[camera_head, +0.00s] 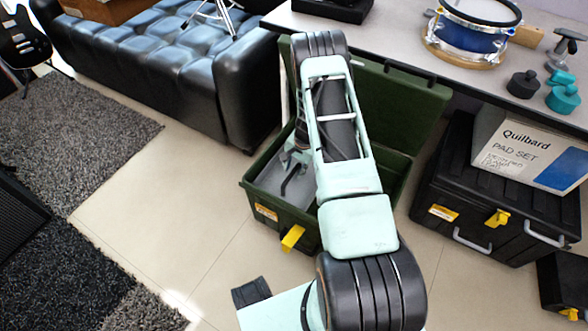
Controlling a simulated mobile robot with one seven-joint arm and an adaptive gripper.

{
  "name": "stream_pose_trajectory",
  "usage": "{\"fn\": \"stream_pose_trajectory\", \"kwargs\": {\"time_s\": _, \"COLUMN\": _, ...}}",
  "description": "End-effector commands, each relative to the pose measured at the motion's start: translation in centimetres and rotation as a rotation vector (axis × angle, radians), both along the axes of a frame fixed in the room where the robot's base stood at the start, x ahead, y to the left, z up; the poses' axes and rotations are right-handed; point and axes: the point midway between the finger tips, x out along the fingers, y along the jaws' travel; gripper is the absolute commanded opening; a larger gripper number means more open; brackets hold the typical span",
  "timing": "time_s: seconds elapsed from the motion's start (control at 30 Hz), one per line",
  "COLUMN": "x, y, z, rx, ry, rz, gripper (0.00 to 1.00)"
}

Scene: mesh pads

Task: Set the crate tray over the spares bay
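The green crate (270,212) stands open on the tiled floor, its lid (405,105) leaning up at the back. A grey tray (268,180) shows in the crate's left part, and my arm hides much of it and of the crate's inside. My gripper (290,178) is down at the crate, over or at the grey tray, partly behind my arm. A dark bent bar is there, and I cannot tell whether it is a finger or a tray handle. I cannot tell whether the gripper holds the tray. No spares bay can be made out.
A black case (480,205) with a Quilbard pad set box (530,150) on it stands right of the crate. A table (400,40) with a blue drum (475,28) and several small pads is behind. A black sofa (170,65) is at left. Floor in front is clear.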

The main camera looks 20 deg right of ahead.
Motion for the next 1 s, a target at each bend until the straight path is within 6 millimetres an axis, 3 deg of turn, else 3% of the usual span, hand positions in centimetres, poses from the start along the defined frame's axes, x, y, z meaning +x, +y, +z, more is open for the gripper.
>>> {"fn": "stream_pose_trajectory", "kwargs": {"time_s": 0.17, "x": -0.1, "y": -0.2, "z": 1.4, "rx": -0.001, "ry": -0.002, "rz": -0.001, "gripper": 0.30}}
{"fn": "stream_pose_trajectory", "kwargs": {"time_s": 0.7, "x": -1.6, "y": -1.2, "z": 10.4, "rx": 0.000, "ry": -0.002, "rz": 0.001, "gripper": 0.30}}
{"fn": "stream_pose_trajectory", "kwargs": {"time_s": 1.0, "x": -1.8, "y": -1.4, "z": 11.8, "rx": 0.000, "ry": 0.000, "rz": 0.000, "gripper": 0.30}}
